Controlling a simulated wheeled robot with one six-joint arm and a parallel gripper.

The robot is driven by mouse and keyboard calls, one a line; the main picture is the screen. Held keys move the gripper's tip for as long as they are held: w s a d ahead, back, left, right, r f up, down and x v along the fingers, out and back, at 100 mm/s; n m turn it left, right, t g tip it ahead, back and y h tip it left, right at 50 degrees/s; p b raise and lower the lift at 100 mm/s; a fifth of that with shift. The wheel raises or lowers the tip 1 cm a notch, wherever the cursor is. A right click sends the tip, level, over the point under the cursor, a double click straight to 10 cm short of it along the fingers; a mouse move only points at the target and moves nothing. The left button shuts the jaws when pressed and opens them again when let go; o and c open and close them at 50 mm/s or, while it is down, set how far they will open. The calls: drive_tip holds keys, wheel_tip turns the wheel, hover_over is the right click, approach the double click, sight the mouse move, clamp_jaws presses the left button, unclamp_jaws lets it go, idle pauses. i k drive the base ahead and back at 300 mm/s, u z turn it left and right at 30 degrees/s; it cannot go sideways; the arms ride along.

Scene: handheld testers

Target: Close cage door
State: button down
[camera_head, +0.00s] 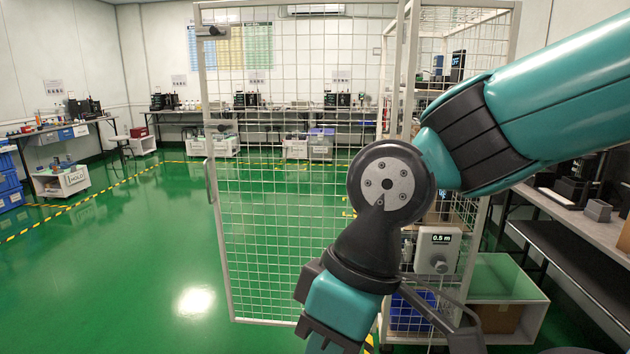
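The cage door (285,190) is a tall white-framed wire mesh panel. It stands open, swung out to the left of the cage (455,20), and its right edge meets the cage front post behind my arm. A slim handle (208,181) sits midway up the door's left frame bar, and a dark fitting (211,31) sits near its top left corner. My teal and black arm crosses from the upper right and bends down in front of the door's right part and the cage opening.
A grey box reading "0.5 m" (437,250) is at the cage front, with a blue bin (412,310) below. A bench (575,235) stands along the right. Open green floor (130,270) lies left of the door. Workbenches line the back and left walls.

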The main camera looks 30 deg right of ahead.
sight(400, 30)
drive_tip(key=z, duration=1.2)
drive_tip(key=i, duration=1.65)
drive_tip(key=u, duration=1.25)
drive_tip(key=i, duration=0.6)
drive_tip(key=u, duration=0.6)
